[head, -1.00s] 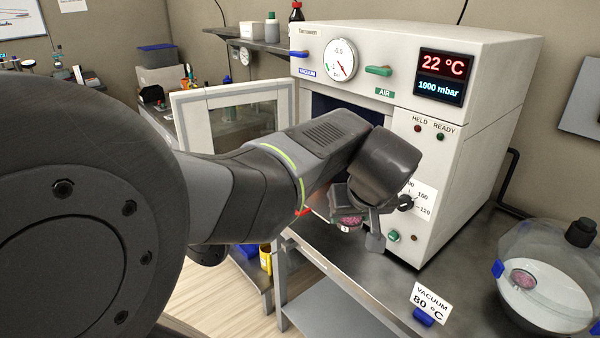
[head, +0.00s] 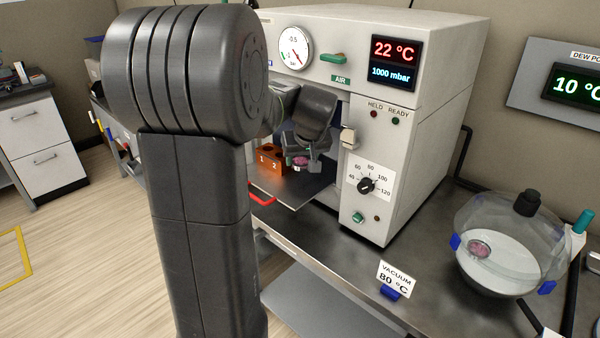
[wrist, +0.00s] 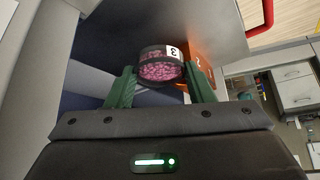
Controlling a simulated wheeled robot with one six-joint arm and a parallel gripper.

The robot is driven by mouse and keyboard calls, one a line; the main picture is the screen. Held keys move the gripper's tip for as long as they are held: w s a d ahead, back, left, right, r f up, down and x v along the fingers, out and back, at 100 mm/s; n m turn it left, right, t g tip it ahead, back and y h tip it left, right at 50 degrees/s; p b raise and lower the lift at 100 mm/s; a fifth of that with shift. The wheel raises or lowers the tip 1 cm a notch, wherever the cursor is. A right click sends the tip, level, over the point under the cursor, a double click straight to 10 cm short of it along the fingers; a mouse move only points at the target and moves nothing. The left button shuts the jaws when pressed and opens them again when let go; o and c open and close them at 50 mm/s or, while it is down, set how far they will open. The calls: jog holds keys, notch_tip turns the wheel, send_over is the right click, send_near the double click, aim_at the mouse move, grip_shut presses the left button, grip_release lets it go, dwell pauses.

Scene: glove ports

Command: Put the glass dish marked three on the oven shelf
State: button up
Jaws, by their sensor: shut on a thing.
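The glass dish (wrist: 160,68) marked 3, with pink contents, sits between the green fingers of my gripper (wrist: 162,84) in the wrist view. In the head view my gripper (head: 302,165) is shut on the small dish (head: 300,160) at the oven opening, over the dark oven shelf (head: 290,192). I cannot tell whether the dish touches the shelf. The shelf sticks out of the oven (head: 400,140), with a red handle (head: 262,199) at its front. An orange block (head: 270,159) marked 1 and 2 stands on the shelf, left of the dish.
A control knob (head: 366,185) and a latch block (head: 349,138) are on the oven front, right of the opening. A glass desiccator (head: 510,240) with a pink dish inside and a VACUUM 80 °C card (head: 395,275) stand on the bench. My arm hides the oven's left side.

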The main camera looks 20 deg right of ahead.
aim_at(303, 169)
notch_tip(303, 169, down, 5)
jog(key=shift+f, duration=0.1)
jog(key=shift+w+f, duration=0.1)
jog(key=shift+f, duration=0.05)
jog(key=shift+f, duration=0.2)
jog(key=o, duration=1)
jog(key=shift+c, duration=0.2)
jog(key=shift+r, duration=0.45)
jog(key=v, duration=1.1)
jog(key=shift+s+r, duration=0.15)
jog(key=shift+s, duration=0.15)
